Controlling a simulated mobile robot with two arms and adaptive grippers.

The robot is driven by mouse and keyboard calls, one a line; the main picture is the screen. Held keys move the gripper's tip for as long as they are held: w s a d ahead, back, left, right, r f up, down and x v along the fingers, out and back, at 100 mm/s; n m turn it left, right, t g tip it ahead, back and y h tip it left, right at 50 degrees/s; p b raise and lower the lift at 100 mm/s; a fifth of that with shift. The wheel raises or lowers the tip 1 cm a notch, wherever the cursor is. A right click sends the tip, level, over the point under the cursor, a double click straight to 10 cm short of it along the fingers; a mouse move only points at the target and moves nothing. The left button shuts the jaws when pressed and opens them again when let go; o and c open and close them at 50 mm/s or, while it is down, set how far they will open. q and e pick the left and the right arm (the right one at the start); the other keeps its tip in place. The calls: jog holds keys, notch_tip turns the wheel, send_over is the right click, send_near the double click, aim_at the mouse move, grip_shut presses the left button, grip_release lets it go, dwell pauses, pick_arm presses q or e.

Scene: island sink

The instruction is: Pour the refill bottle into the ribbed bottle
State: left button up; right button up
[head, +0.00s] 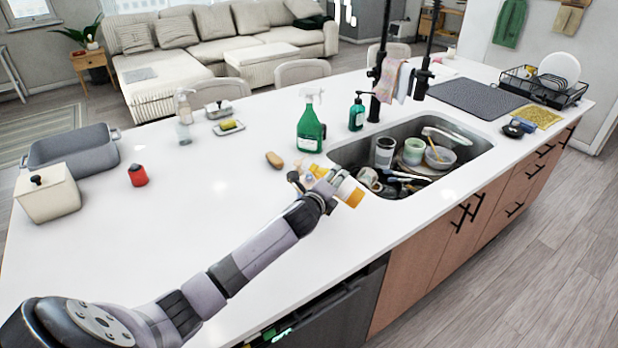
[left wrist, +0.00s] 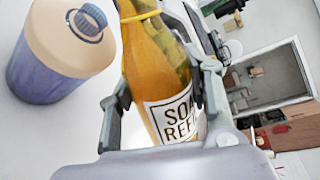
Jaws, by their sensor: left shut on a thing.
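The amber refill bottle (left wrist: 152,60) has a white label reading "SO… REF…". It lies between the fingers of my left gripper (left wrist: 160,105), which is shut on it. In the head view my left gripper (head: 322,184) is at the near left corner of the sink, with the refill bottle (head: 349,191) tilted in it. The bottle's mouth is out of the left wrist view. A clear pump bottle (head: 184,118) stands at the back left of the counter, well apart from the gripper. My right gripper is out of view.
The sink (head: 455,178) holds cups, bowls and utensils. A green spray bottle (head: 310,128) and a dark green pump bottle (head: 357,113) stand behind it. A brown brush (head: 274,160) and a sponge dish (head: 229,127) lie left.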

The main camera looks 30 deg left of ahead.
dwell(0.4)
pick_arm(q)
jog(key=shift+r+n+h+p, duration=0.4)
jog(key=shift+r+n+p, duration=0.25)
jog(key=shift+n+p, duration=0.45)
dwell(2.8)
